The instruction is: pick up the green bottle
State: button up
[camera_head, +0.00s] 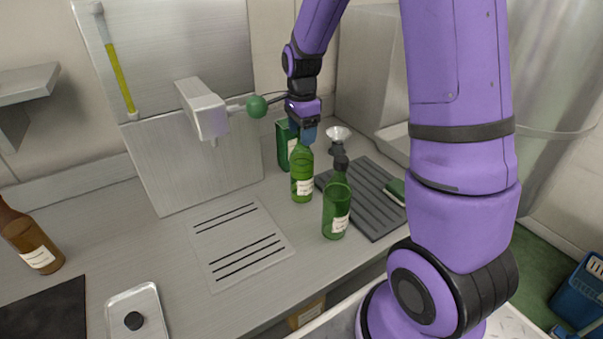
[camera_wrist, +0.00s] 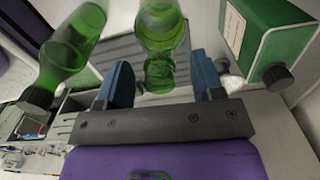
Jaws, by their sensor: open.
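Two green bottles stand upright on the steel counter. The lighter green bottle (camera_head: 302,180), with a white label, stands directly below my gripper (camera_head: 307,130); its top is hidden by the gripper. The darker green bottle (camera_head: 337,210), with a black top and white label, stands nearer the front, right of it. In the wrist view, my gripper's blue fingers (camera_wrist: 162,75) are apart, and a green bottle (camera_wrist: 162,30) shows in the gap between them. I cannot tell whether they touch it. The darker bottle (camera_wrist: 70,48) is left of the fingers there.
A green tin (camera_head: 286,145) stands close behind the lighter bottle; its black cap shows right of the fingers in the wrist view (camera_wrist: 278,76). A metal funnel (camera_head: 338,133) and dark ribbed mat (camera_head: 370,205) are to the right. A brown bottle (camera_head: 28,238) stands far left.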

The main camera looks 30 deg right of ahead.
jog(key=shift+f, duration=0.95)
jog(key=shift+s, duration=0.1)
grip_shut()
